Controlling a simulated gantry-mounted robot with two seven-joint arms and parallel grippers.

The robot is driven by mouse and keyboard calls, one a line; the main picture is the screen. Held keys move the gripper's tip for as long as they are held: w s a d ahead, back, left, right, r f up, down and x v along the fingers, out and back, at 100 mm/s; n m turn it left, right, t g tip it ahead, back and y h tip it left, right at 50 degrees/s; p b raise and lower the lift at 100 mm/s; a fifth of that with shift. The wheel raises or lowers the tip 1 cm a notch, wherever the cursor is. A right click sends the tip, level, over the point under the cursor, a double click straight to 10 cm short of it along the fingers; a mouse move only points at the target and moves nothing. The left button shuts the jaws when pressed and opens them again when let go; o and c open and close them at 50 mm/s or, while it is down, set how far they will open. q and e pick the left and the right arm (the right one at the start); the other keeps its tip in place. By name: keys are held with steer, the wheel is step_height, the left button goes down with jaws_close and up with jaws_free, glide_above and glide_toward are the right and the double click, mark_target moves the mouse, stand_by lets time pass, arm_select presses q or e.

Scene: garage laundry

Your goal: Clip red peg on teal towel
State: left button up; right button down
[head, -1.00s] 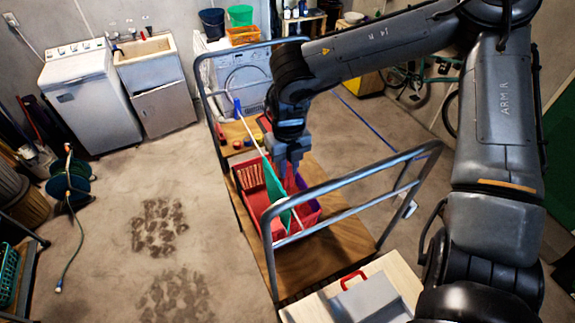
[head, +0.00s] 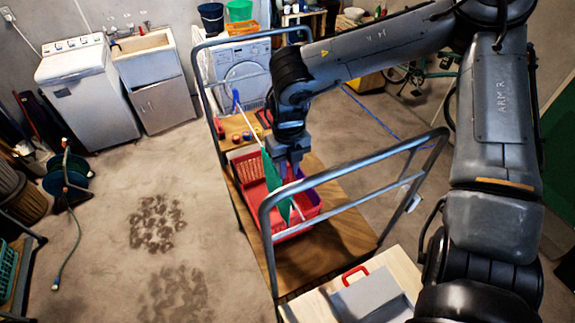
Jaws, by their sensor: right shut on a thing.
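The teal towel (head: 277,190) hangs as a narrow strip from a slanting white line above a red basket (head: 297,232) on the trolley. My right gripper (head: 292,172) is beside the towel's upper right side, pointing down over the basket. Whether the jaws touch the towel I cannot tell. My left gripper is not in view.
The trolley's front handrail (head: 350,168) crosses close in front of the basket; its rear handrail (head: 204,85) stands behind. A blue clamp (head: 236,97) is at the line's far end. A purple thing (head: 309,188) lies by the basket's right side. A grey toolbox (head: 368,300) is nearest.

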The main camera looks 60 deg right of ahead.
mark_target(287, 179)
steer(key=shift+f+b, duration=1.95)
steer(key=shift+f, duration=0.5)
steer(key=shift+f+b, duration=0.65)
steer(key=shift+f, duration=0.15)
steer(key=c, duration=1)
jaws_free()
steer(key=shift+r, duration=0.1)
steer(key=shift+o, duration=0.5)
steer(key=shift+r, duration=0.1)
